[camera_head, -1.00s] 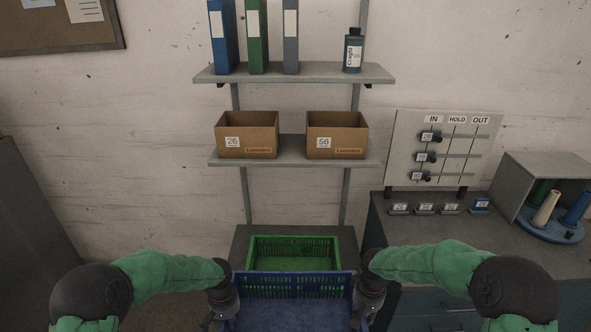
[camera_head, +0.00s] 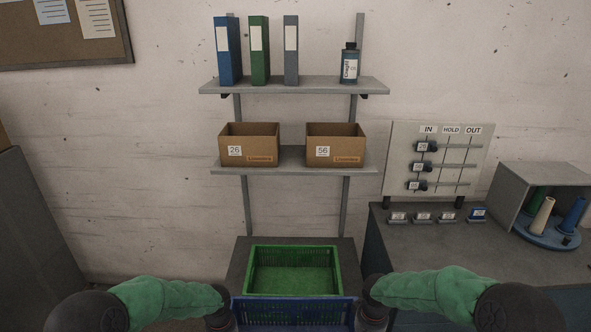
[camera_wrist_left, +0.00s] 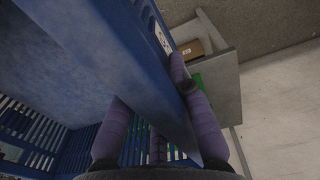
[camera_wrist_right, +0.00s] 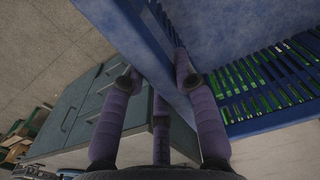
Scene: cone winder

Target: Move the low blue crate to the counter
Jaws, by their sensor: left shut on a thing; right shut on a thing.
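The low blue crate (camera_head: 294,312) is at the bottom edge of the head view, cut off by the frame. Its slotted wall shows there, and its blue walls fill much of the left wrist view (camera_wrist_left: 85,50) and right wrist view (camera_wrist_right: 240,30). My left gripper (camera_wrist_left: 152,92) is shut on one side wall of the crate. My right gripper (camera_wrist_right: 157,80) is shut on the opposite side wall. In the head view both fingertips are hidden or out of frame. The counter (camera_head: 440,240) is at the right, beyond my right arm.
A green crate (camera_head: 250,272) sits on a low grey stand (camera_head: 240,262) just beyond the blue crate. Above it, shelves hold two cardboard boxes (camera_head: 249,145), binders and a bottle. The counter carries small labelled blocks, a slider board (camera_head: 437,160) and a cone holder (camera_head: 545,200); its front stretch looks clear.

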